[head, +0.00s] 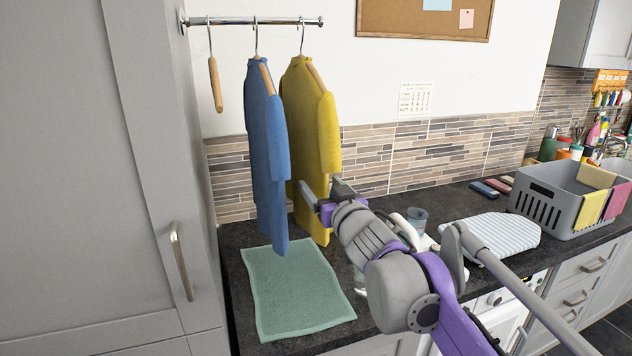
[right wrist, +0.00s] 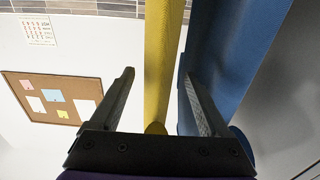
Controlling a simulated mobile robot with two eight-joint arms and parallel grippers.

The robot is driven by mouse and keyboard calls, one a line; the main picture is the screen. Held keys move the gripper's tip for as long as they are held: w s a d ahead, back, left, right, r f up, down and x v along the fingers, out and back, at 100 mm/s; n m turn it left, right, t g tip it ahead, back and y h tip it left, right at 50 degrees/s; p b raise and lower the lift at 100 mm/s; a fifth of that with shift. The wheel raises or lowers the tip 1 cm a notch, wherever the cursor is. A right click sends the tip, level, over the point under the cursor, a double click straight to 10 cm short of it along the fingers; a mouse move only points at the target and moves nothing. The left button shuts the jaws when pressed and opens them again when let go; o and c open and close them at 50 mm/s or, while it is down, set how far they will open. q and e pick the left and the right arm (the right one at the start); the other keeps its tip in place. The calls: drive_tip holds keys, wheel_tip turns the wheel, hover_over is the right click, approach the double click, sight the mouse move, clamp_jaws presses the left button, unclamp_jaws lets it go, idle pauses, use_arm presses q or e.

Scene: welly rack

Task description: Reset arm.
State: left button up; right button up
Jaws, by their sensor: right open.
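My right gripper (head: 322,190) is open, its arm coming in from the lower right. It is in front of the yellow garment (head: 309,120) and to the right of the lower part of the blue garment (head: 267,150). In the right wrist view its two fingers (right wrist: 158,78) stand apart. The yellow garment (right wrist: 163,60) shows in the gap between them, and the blue garment (right wrist: 235,70) is beyond the right finger. I cannot tell whether either finger touches cloth. My left gripper is not in view.
Both garments and a bare hanger (head: 215,85) hang from a rail (head: 260,21). A green mat (head: 297,292) lies on the dark counter. A striped ironing board (head: 490,237), partly behind my arm, and a grey basket (head: 550,208) stand to the right. A tall cabinet (head: 85,180) bounds the left.

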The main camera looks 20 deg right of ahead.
drive_tip(key=s, duration=0.5)
drive_tip(key=shift+s+d, duration=0.15)
drive_tip(key=shift+s, duration=0.1)
drive_tip(key=s+d+f+m+g+h+p, duration=0.1)
drive_tip(key=s+f+g+h, duration=0.15)
drive_tip(key=s+f, duration=0.45)
drive_tip(key=s+d+f+m+g+h, duration=0.1)
drive_tip(key=s+f+g, duration=0.2)
drive_tip(key=f, duration=0.7)
drive_tip(key=s+a+f+g+y+p, duration=0.1)
drive_tip(key=s+a+f+g, duration=0.1)
drive_tip(key=s+f, duration=0.6)
drive_tip(key=s+a+f+n+g+y, duration=0.1)
drive_tip(key=s+a+f+g+y, duration=0.1)
drive_tip(key=s+f+g, duration=0.3)
drive_tip(key=s+a+f, duration=0.1)
drive_tip(key=s+f, duration=0.3)
drive_tip(key=f, duration=0.1)
drive_tip(key=shift+s+a+f+n+p, duration=0.2)
drive_tip(key=shift+a+f+n+p, duration=0.05)
drive_tip(key=shift+f+n+p, duration=0.1)
drive_tip(key=shift+r, duration=0.1)
